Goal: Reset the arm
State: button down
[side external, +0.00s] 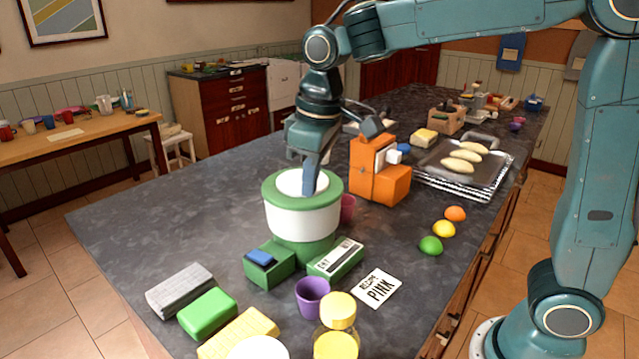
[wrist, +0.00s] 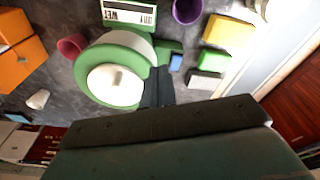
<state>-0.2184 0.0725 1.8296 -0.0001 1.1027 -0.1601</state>
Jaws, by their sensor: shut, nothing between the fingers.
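My gripper (side external: 310,190) points straight down over the dark counter, its fingers shut with nothing between them. In the side view its fingertips overlap the white top of a green-and-white round container (side external: 303,222). In the wrist view the shut fingers (wrist: 158,88) show at the right side of that container's green rim (wrist: 85,80), beside the white top (wrist: 108,85). I cannot tell whether the fingertips touch the container.
Close by are an orange machine (side external: 375,184), a pink cup (side external: 348,207), a green box with a blue piece (side external: 270,266), a labelled green box (side external: 336,259) and a purple cup (side external: 312,297). A tray (side external: 432,178) holds loaves. The counter's left part is clear.

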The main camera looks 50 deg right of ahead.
jog(key=s+d+m+t, duration=0.2)
jog(key=s+d, duration=0.2)
jog(key=s, duration=0.6)
jog(key=s+d+m+t, duration=0.2)
jog(key=s+d, duration=0.2)
jog(key=s, duration=0.6)
jog(key=shift+d+f, duration=0.2)
jog(key=shift+f, duration=0.15)
jog(key=w+a, duration=0.7)
jog(key=w, duration=0.3)
jog(key=w+a+t, duration=0.1)
jog(key=w+a, duration=0.6)
jog(key=w, duration=0.2)
jog(key=shift+w+f+t, duration=0.25)
jog(key=shift+w+t, duration=0.05)
jog(key=shift+w, duration=0.1)
jog(key=shift+f, duration=0.1)
